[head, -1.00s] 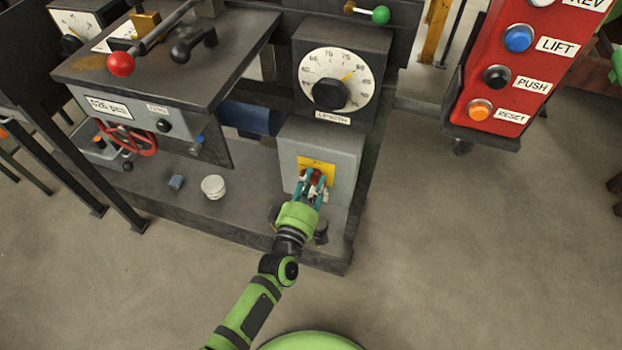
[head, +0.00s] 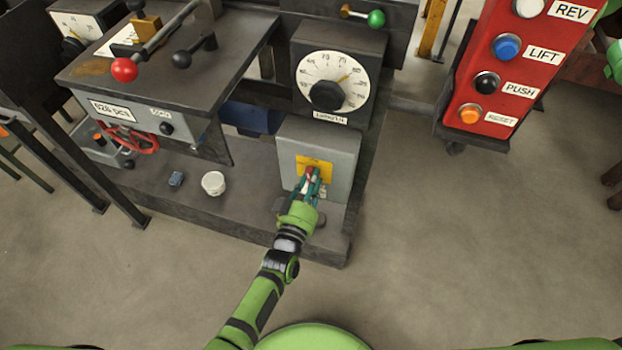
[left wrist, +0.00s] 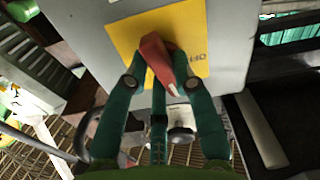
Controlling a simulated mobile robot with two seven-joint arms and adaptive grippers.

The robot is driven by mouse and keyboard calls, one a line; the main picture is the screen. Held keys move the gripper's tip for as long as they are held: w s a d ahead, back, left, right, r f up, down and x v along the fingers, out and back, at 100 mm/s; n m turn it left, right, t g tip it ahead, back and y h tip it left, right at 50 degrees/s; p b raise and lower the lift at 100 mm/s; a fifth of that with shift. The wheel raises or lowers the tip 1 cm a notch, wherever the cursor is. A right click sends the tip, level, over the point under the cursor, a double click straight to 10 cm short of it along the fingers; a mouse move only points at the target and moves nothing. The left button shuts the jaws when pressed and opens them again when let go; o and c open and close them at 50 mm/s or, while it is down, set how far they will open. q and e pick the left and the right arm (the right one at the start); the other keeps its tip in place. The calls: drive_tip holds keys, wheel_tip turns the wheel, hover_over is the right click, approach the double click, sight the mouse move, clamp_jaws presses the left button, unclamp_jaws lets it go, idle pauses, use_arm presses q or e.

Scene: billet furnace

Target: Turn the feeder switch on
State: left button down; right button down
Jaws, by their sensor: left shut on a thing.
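The feeder switch is a red handle (head: 309,171) on a yellow plate (head: 322,163), on the front of a grey box (head: 343,168). My left gripper (head: 308,180) is at the plate, its teal fingers shut on the handle. In the left wrist view the red handle (left wrist: 157,62) stands between the fingers of the left gripper (left wrist: 160,78), tilted with its lower end to the right. Part of a dark marking shows on the yellow plate (left wrist: 190,30); the rest is hidden. My right gripper is not in view.
A dial box (head: 340,70) stands above the switch box. A white cup (head: 213,184) and a small blue block (head: 176,179) sit on the dark base left of the arm. A red button panel (head: 480,75) hangs at the right. The floor right of the base is clear.

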use_arm(q)
drive_tip(key=shift+f+m, duration=0.15)
drive_tip(key=shift+m, duration=0.95)
drive_tip(key=c, duration=1)
unclamp_jaws()
drive_tip(key=shift+s, duration=0.1)
drive_tip(key=v, duration=1.2)
